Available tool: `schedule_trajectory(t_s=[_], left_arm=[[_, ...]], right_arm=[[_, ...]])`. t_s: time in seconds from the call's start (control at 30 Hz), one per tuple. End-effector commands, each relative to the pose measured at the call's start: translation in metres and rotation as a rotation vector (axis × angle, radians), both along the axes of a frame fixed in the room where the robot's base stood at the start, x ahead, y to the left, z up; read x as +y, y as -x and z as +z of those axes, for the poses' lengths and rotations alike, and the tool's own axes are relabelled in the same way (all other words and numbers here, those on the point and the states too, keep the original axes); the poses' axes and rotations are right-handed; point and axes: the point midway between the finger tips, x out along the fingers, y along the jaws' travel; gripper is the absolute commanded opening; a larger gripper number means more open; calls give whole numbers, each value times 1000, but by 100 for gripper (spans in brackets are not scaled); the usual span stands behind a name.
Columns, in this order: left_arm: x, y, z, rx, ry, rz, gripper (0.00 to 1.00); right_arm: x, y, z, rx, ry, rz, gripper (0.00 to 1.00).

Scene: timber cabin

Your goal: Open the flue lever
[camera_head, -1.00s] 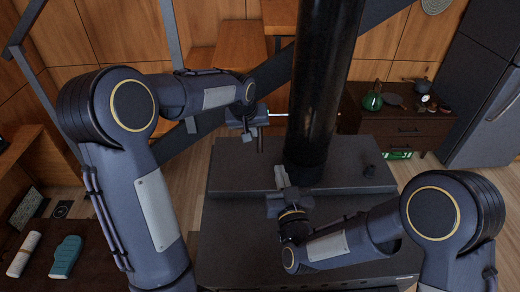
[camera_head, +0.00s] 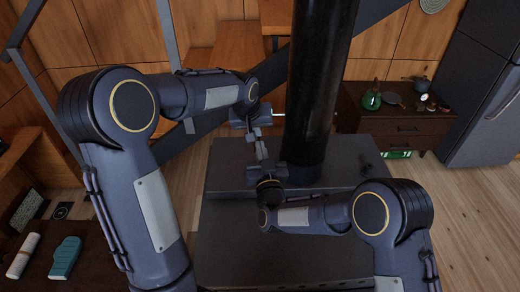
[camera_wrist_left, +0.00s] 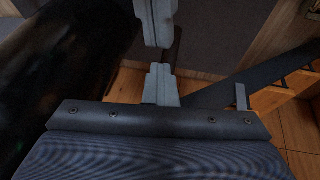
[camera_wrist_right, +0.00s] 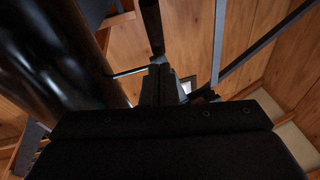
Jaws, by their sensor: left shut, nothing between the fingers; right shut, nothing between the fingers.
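The flue lever (camera_head: 279,115) is a thin pale rod standing out to the left from the black stove pipe (camera_head: 318,85). In the right wrist view the rod (camera_wrist_right: 128,72) runs from the pipe (camera_wrist_right: 65,55) to near the fingers. My left gripper (camera_head: 253,136) is shut and empty, left of the pipe and close to the rod's outer end. My right gripper (camera_head: 262,150) is shut and empty, just below the left one. The two sets of fingertips are very close; I cannot tell if they touch.
The dark stove top (camera_head: 235,172) lies under both grippers. A low cabinet (camera_head: 400,125) with a green bottle (camera_head: 371,100) and a pan stands right of the pipe, beside a grey fridge (camera_head: 490,90). Wooden stairs (camera_head: 235,50) and a dark sloping beam lie behind.

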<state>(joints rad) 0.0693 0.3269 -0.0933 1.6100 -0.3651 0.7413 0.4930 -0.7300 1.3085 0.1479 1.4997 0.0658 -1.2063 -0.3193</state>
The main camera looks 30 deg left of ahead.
Motion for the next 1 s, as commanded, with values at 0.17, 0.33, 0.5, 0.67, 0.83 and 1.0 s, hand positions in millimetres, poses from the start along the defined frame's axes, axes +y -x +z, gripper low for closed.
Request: schedule_trajectory(t_s=[0.17, 0.33, 0.5, 0.67, 0.83, 1.0], left_arm=[[0, 0, 0, 0, 0, 0, 0], [0, 0, 0, 0, 0, 0, 0], [0, 0, 0, 0, 0, 0, 0], [0, 0, 0, 0, 0, 0, 0], [0, 0, 0, 0, 0, 0, 0], [0, 0, 0, 0, 0, 0, 8]], right_arm=[[7, -7, -6, -1, -1, 0, 0], [7, -8, -7, -1, -1, 0, 0], [7, -8, -7, -1, -1, 0, 0], [13, -15, -16, 0, 0, -1, 0], [14, -16, -16, 0, 0, -1, 0], [14, -15, -16, 0, 0, -1, 0]])
